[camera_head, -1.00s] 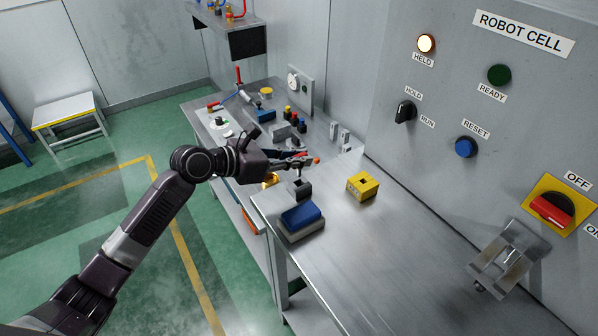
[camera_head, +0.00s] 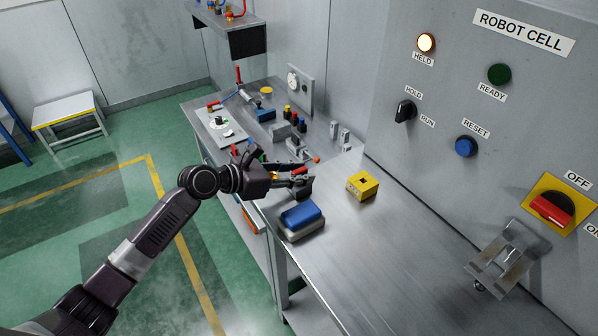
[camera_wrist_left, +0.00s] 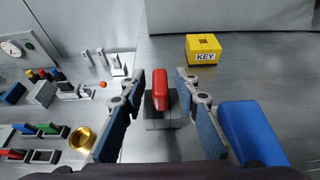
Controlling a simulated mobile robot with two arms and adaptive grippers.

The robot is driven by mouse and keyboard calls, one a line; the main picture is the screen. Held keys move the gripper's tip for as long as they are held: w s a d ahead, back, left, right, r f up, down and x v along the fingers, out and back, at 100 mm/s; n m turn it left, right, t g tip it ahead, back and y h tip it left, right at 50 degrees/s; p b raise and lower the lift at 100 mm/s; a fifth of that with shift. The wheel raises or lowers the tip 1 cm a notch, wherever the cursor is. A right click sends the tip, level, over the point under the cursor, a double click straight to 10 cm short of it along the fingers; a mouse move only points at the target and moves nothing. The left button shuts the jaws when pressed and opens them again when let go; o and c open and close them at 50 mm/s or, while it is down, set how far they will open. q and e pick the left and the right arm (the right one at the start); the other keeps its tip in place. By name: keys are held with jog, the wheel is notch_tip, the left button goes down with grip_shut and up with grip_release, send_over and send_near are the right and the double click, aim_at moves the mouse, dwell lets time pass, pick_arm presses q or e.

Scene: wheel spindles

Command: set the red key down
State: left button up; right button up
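The red key (camera_wrist_left: 160,90) stands upright at a small grey block (camera_wrist_left: 163,120) with a dark top, on the near bench. I cannot tell how deep it sits in the block. My left gripper (camera_wrist_left: 160,88) is open, with one finger on each side of the key and a visible gap on both sides. My right gripper is not in view.
A blue block on a grey base (camera_head: 301,217) stands close by on the near side. A yellow block marked KEY (camera_head: 362,185) is farther right. The far bench holds several small parts and a brass cup (camera_wrist_left: 82,140).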

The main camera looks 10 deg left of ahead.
pick_arm(q)
jog(key=shift+s+a+r, duration=0.1)
jog(key=shift+a+r, duration=0.05)
jog(key=shift+r, duration=0.05)
jog(key=b+v, duration=0.1)
jog(key=v, duration=1)
jog(key=shift+s+a, duration=0.25)
jog(key=shift+r, duration=0.1)
